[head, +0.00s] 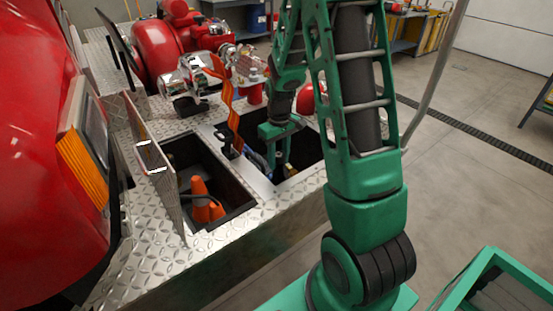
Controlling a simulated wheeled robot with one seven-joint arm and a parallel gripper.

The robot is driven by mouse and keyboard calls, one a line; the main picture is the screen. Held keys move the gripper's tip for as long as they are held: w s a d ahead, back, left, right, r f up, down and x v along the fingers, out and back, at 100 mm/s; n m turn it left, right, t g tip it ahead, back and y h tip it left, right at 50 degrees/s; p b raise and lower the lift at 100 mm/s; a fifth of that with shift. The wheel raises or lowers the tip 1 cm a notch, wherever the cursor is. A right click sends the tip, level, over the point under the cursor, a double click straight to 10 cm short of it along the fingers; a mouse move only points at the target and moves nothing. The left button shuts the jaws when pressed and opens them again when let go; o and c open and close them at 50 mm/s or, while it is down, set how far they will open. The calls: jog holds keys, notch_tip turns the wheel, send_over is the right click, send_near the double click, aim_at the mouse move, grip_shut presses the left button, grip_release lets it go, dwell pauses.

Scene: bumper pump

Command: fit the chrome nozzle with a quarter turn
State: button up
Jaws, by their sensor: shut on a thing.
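My gripper (281,152) reaches down into the right-hand well (310,150) of the tread-plate bumper. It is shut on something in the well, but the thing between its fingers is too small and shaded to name. A blue item (261,163) and a small brass-coloured item (290,170) show beside the fingers. A chrome fitting (186,84) stands on the deck behind, by the red pump parts. I cannot tell whether it is the chrome nozzle of the task.
The left well (205,160) holds orange cones (203,200). An upright tread-plate lid (150,160) stands at its left. The red truck body (40,150) fills the left. The floor at the right is mostly clear.

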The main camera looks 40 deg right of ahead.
jog(key=shift+f, duration=0.15)
jog(key=m, duration=0.4)
jog(key=shift+m, duration=0.6)
jog(key=m, duration=0.4)
jog(key=shift+m, duration=0.6)
